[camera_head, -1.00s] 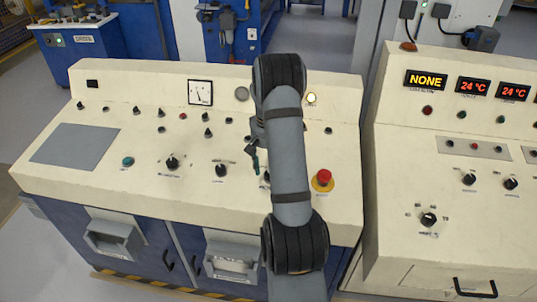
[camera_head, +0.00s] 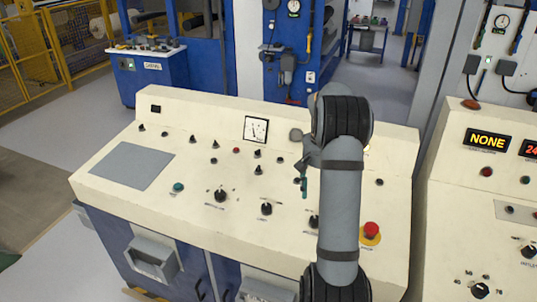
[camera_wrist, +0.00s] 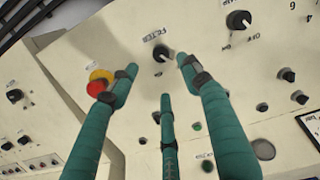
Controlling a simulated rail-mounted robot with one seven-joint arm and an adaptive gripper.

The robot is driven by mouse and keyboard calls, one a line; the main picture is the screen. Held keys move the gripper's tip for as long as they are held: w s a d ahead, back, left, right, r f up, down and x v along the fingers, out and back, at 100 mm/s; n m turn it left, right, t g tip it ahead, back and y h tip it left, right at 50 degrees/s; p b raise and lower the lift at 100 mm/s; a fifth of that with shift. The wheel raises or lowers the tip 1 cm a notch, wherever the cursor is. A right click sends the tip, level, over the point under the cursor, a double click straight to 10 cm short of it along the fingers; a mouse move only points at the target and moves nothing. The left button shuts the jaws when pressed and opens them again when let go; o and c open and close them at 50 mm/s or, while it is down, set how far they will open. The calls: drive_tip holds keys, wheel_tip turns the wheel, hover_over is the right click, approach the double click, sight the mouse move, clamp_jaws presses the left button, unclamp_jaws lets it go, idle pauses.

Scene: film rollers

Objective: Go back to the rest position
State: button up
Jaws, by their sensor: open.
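My gripper (camera_head: 304,183) has teal fingers and hangs in front of the cream control panel (camera_head: 120,125), partly hidden by my arm in the head view. In the wrist view my gripper (camera_wrist: 158,72) is open, with its fingers spread and nothing between them. A black knob (camera_wrist: 160,52) lies beyond the fingertips; contact with it does not show. A red stop button on a yellow base (camera_wrist: 97,87) is beside the left finger. In the head view the red button (camera_head: 371,230) is right of my arm.
More black knobs, such as one at the middle (camera_head: 267,208), stand up from the panel. A second console with a lit NONE display (camera_head: 487,141) stands at the right. A blue cabinet (camera_head: 150,75) stands behind at the left. Open floor lies left of the panel.

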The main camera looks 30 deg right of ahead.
drive_tip(key=f, duration=1.2)
drive_tip(key=shift+d, duration=0.3)
drive_tip(key=shift+r, duration=0.15)
